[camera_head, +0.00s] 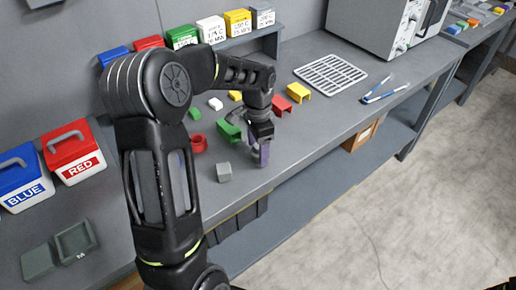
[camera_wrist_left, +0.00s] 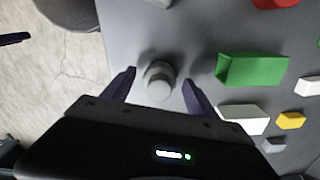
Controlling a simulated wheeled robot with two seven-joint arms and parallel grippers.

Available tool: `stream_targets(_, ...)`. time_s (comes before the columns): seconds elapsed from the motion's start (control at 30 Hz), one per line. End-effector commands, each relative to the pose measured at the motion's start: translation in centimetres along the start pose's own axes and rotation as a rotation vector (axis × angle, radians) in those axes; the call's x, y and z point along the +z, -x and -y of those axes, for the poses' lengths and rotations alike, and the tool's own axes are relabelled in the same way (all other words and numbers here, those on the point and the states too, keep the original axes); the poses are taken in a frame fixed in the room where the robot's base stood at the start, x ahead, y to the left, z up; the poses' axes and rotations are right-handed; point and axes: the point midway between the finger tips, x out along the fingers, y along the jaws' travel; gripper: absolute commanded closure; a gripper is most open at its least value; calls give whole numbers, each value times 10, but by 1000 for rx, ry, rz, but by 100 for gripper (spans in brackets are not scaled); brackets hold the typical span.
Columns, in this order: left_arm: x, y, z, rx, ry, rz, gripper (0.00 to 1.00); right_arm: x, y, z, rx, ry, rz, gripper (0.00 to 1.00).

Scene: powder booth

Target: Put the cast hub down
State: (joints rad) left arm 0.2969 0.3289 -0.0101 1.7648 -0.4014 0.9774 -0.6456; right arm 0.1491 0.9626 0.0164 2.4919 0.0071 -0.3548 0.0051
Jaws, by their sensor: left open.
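The cast hub (camera_wrist_left: 159,82) is a grey round piece with a stepped top, in the left wrist view. It stands on the grey bench between the two fingers of my left gripper (camera_wrist_left: 158,88), with a gap on each side. In the head view my left gripper (camera_head: 261,156) points down at the bench's front part, its purple fingers low over the top. The hub is hidden or not distinguishable there.
A grey block (camera_head: 224,172), a red ring-like part (camera_head: 198,143), a green bracket (camera_head: 229,131) and a red bracket (camera_head: 279,105) lie nearby. A wire rack (camera_head: 330,75) and a blue-handled tool (camera_head: 384,93) are further right. Blue (camera_head: 22,178) and red (camera_head: 73,157) tubs stand left.

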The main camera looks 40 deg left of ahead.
Motion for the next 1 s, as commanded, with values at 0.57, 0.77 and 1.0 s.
stream_targets(0.57,-1,103,0,-2,0,-3,33,-1,-10,-3,-3,2,-3,40)
stream_targets(0.77,0,116,0,0,0,-1,33,-2,-10,-3,-4,3,-3,40)
stream_targets(1.0,0,116,0,0,0,0,33,-2,-10,-3,-4,3,-3,40)
